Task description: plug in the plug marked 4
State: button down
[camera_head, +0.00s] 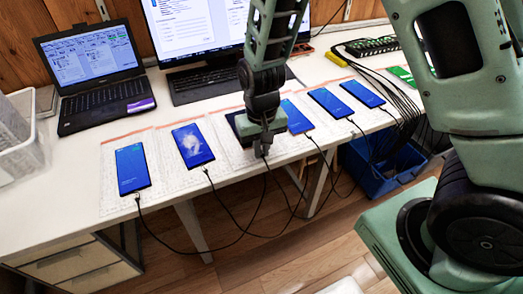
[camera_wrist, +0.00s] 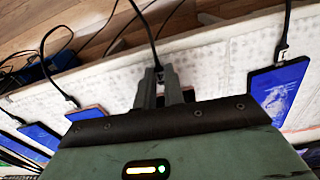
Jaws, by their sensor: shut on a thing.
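My gripper (camera_head: 262,150) is low over the desk's front edge, at the third phone from the left. In the wrist view my gripper (camera_wrist: 167,72) is shut on a small plug (camera_wrist: 158,72), whose black cable runs up and away from between the fingers. The third phone (camera_head: 232,121) is mostly hidden behind my gripper in the head view; my gripper body covers it in the wrist view. I cannot tell whether the plug sits in its port. The mark on the plug is not readable.
Other phones lie in the row, including the second phone (camera_head: 192,146) and the fourth phone (camera_head: 296,117), with cables at their near edges. A laptop (camera_head: 95,75) and monitor (camera_head: 190,30) stand behind. A blue bin (camera_head: 380,172) is below right. Cables hang in front.

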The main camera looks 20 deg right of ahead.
jog(key=shift+n, duration=0.3)
jog(key=r+p, duration=0.4)
jog(key=p, duration=0.1)
jog(key=r+p, duration=0.2)
jog(key=p, duration=0.1)
jog(key=shift+w+r, duration=0.1)
jog(key=shift+w, duration=0.3)
jog(key=f+p, duration=0.1)
jog(key=s+f+p, duration=0.1)
jog(key=f+p, duration=0.1)
jog(key=shift+f+p, duration=0.25)
jog(key=shift+p, duration=0.05)
jog(key=shift+w+f+b, duration=0.15)
jog(key=shift+f+b, duration=1.05)
jog(key=shift+f, duration=0.3)
jog(key=shift+w+d+p, duration=0.1)
jog(key=shift+w+p, duration=0.2)
jog(key=shift+w, duration=0.25)
dwell(1.5)
dwell(0.3)
jog(key=c, duration=1.4)
grip_release()
jog(key=shift+c, duration=0.2)
